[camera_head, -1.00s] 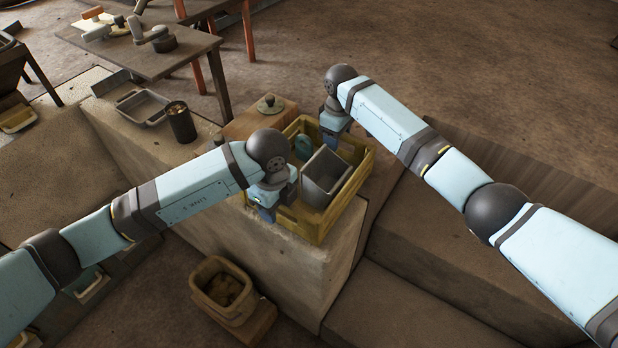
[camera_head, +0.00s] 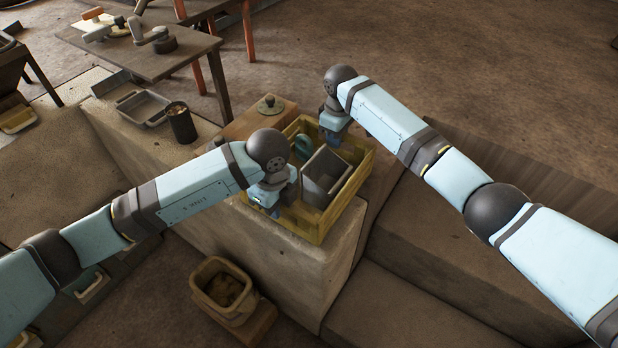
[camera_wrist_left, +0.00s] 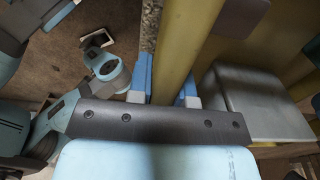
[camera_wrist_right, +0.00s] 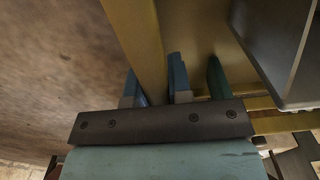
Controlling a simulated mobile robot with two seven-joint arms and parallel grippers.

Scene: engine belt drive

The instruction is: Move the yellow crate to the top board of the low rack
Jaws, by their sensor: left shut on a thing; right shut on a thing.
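The yellow crate (camera_head: 310,228) is on or just above the pale block-like counter; I cannot tell if it touches. It holds a grey metal bin (camera_head: 326,178) and a teal rounded thing (camera_head: 303,147). My left gripper (camera_head: 268,206) is shut on the crate's near-left rim; in the left wrist view its blue fingers (camera_wrist_left: 167,82) lie on either side of the yellow rim. My right gripper (camera_head: 334,132) is shut on the far rim; its fingers (camera_wrist_right: 156,85) straddle that rim in the right wrist view. I cannot make out the low rack.
The counter (camera_head: 285,262) also bears a wooden box with a knob (camera_head: 262,115), a dark can (camera_head: 181,122) and a grey tray (camera_head: 144,107). A table with tools (camera_head: 150,55) is behind. Brown steps (camera_head: 430,250) lie right.

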